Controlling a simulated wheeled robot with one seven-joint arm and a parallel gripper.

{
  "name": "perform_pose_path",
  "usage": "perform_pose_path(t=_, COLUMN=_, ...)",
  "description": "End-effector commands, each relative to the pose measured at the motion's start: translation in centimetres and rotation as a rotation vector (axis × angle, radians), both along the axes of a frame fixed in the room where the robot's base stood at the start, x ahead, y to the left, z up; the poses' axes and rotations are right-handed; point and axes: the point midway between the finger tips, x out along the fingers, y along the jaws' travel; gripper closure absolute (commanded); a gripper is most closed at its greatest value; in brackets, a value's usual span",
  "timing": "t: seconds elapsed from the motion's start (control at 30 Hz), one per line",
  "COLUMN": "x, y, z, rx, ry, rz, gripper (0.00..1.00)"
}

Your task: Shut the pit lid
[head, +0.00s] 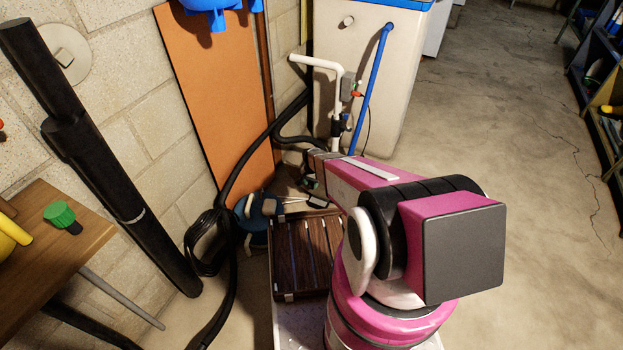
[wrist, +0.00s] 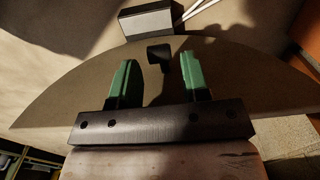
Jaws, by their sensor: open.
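In the wrist view a large flat brown half-round panel (wrist: 230,75), which looks like the pit lid, spreads under my gripper (wrist: 158,60). A small black block or knob (wrist: 158,53) shows between and just beyond the two green fingertips. The fingers stand apart with nothing gripped; whether they touch the panel I cannot tell. In the head view my arm reaches away toward the back corner and hides most of the pit area. Only a trace of green at my gripper (head: 313,184) shows there. The pit opening is not clearly visible.
A grey box (wrist: 148,20) lies beyond the panel. In the head view are a blue round object (head: 258,212), black hoses (head: 228,262), an orange board (head: 215,90), a white tank (head: 365,70) and a brown slatted box (head: 303,252). Open floor (head: 510,130) lies right.

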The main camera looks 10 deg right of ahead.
Motion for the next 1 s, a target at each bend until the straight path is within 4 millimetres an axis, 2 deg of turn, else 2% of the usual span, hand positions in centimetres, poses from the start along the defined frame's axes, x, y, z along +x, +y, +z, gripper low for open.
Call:
perform_pose_path(t=0.2, x=0.1, y=0.0, z=-3.0, rx=0.0, ry=0.0, rz=0.001, gripper=0.57)
perform_pose_path(t=0.27, x=0.0, y=0.0, z=-2.6, rx=0.0, ry=0.0, rz=0.001, gripper=0.77)
perform_pose_path(t=0.3, x=0.0, y=0.0, z=-2.6, rx=0.001, ry=0.001, rz=0.0, gripper=0.9)
perform_pose_path(t=0.57, x=0.1, y=-0.1, z=-2.7, rx=0.002, ry=0.003, rz=-0.002, gripper=0.9)
perform_pose_path(t=1.0, x=2.8, y=-1.8, z=-1.8, rx=-0.001, ry=-0.002, rz=0.0, gripper=0.9)
